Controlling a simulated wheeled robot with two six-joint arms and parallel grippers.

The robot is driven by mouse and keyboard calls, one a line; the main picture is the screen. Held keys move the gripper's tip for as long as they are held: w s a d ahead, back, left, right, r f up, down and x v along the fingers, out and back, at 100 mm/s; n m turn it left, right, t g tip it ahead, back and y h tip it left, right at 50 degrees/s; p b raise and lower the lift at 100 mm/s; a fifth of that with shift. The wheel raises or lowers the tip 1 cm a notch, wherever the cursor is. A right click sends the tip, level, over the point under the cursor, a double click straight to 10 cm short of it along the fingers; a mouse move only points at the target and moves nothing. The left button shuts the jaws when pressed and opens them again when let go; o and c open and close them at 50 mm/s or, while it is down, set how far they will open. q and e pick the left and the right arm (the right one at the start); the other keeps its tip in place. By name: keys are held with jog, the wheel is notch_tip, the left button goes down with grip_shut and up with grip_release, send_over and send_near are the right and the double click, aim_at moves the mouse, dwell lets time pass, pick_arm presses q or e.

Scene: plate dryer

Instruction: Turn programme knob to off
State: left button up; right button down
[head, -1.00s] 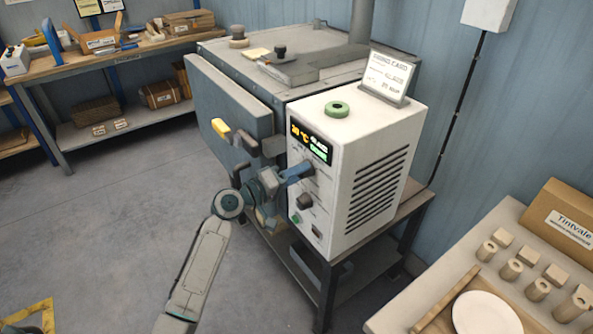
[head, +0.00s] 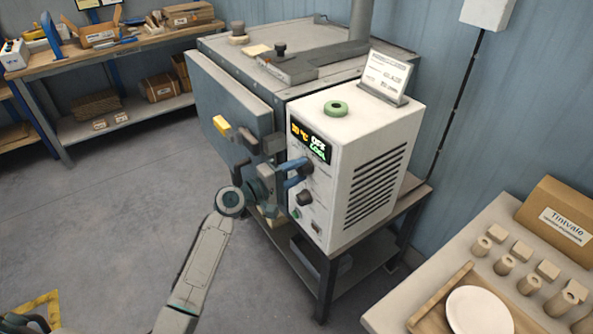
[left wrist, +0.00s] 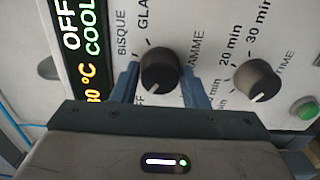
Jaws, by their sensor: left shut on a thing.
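The white control box (head: 363,185) stands beside the grey dryer, its panel facing left. In the left wrist view the black programme knob (left wrist: 159,68) sits between the two blue fingers of my left gripper (left wrist: 165,88), which is shut on it. The knob's white mark points to the lower left, toward the partly hidden OFF label. The display (left wrist: 83,45) reads OFF, COOL and a temperature in °C. In the head view my left gripper (head: 298,174) reaches the panel and partly hides the knob. My right gripper is not in view.
The time knob (left wrist: 258,80) and a green button (left wrist: 306,110) are close beside the programme knob. A table (head: 395,312) with a plate (head: 484,312) is at the right.

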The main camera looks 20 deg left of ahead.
pick_arm(q)
jog(key=o, duration=1)
jog(key=shift+c, duration=0.2)
jog(key=b+v, duration=0.3)
jog(key=v, duration=0.8)
jog(key=shift+b, duration=0.4)
jog(key=shift+w, duration=0.1)
